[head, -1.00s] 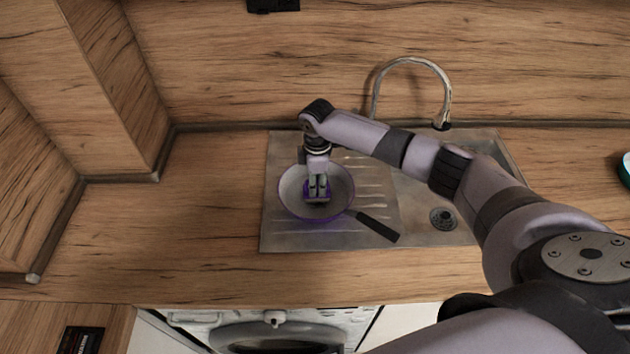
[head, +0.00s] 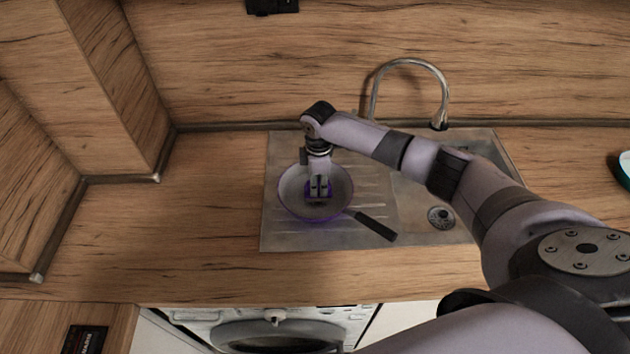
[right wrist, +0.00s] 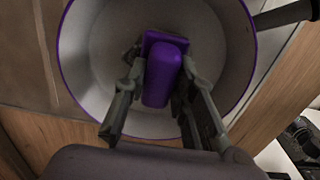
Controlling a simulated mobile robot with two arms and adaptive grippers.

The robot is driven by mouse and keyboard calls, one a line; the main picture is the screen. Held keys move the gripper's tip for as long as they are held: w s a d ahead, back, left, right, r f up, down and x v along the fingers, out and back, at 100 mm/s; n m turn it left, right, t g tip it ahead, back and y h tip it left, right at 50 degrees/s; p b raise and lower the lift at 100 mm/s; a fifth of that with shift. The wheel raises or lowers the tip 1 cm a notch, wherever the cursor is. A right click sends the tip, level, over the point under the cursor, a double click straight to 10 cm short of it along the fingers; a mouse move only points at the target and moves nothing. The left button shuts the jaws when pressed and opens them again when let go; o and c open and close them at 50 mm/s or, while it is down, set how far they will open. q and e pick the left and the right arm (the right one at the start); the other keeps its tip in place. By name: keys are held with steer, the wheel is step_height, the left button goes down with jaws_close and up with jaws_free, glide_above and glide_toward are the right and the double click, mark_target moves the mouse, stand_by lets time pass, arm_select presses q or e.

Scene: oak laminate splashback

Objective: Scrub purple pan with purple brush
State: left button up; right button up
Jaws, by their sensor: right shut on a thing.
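The purple pan (head: 291,190) sits on the drainboard side of the sink, its dark handle pointing to the lower right. In the right wrist view its pale inside and purple rim (right wrist: 77,80) fill most of the picture. My right gripper (head: 319,193) is over the pan, pointing down, shut on the purple brush (right wrist: 163,72). The brush is inside the pan's outline; I cannot tell whether its underside touches the pan floor. In the head view the gripper hides most of the brush. My left gripper is not in view.
The steel sink (head: 415,235) has a bowl with a drain right of the pan. A curved tap (head: 447,95) stands behind it. Wooden worktop (head: 180,220) to the left is clear. A teal-edged item (head: 625,170) is at the far right.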

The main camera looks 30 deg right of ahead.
steer(key=shift+w+a, duration=0.3)
steer(key=shift+a, duration=0.3)
steer(key=shift+d+r+p, duration=0.1)
steer(key=shift+d+p, duration=0.15)
steer(key=shift+p, duration=0.15)
steer(key=shift+s+d, duration=0.1)
step_height(320, 180, up, 3)
steer(key=shift+f+p, duration=0.2)
steer(key=shift+p, duration=0.45)
step_height(320, 180, up, 11)
stand_by(0.5)
steer(key=shift+f+b, duration=2.35)
steer(key=shift+f, duration=3.55)
steer(key=shift+f+b, duration=0.35)
steer(key=shift+f, duration=0.65)
